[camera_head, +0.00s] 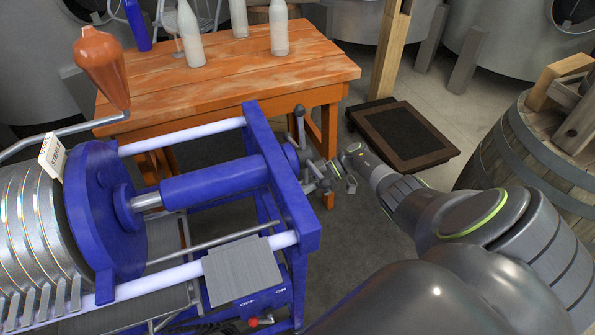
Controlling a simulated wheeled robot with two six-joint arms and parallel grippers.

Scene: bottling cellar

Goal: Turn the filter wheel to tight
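The filter wheel (300,128) is a grey hub with ball-ended spokes on the right side of the blue end frame (285,180) of the filter press. One spoke points up and others show lower down. My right arm comes in from the lower right. Its gripper (334,178) is at the wheel's lower right spokes, close to or touching them. The fingers and spokes overlap and are small, so I cannot tell whether it is shut on a spoke. My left gripper is not in view.
A wooden table (230,72) with several bottles stands behind the press. A dark framed mat (402,135) lies on the floor right of the wheel. A wooden barrel (520,150) stands at the right. A grey plate (240,270) sits on the press's front rail.

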